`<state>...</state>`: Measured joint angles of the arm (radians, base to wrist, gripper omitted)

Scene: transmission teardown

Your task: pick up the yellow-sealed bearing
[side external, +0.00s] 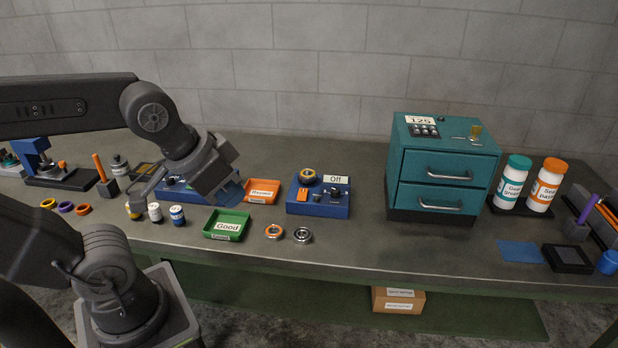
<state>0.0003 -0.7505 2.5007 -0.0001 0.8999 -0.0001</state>
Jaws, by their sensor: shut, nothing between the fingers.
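A ring-shaped part with a yellow-orange face (308,175) sits on top of the blue device with the "Off" sign; it may be the yellow-sealed bearing, but it is too small to be sure. An orange-faced bearing (274,231) and a bare metal bearing (302,235) lie flat on the bench, right of the green tray. My gripper (136,202) is shut and empty, pointing down and left above the small bottles, well left of these bearings.
The blue device (318,208), green "Good" tray (227,237) and orange tray (276,187) stand mid-bench. Small bottles (177,215) stand near my gripper. Yellow (48,204), purple (66,207) and orange (83,210) rings lie left. A teal drawer cabinet (440,165) stands right.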

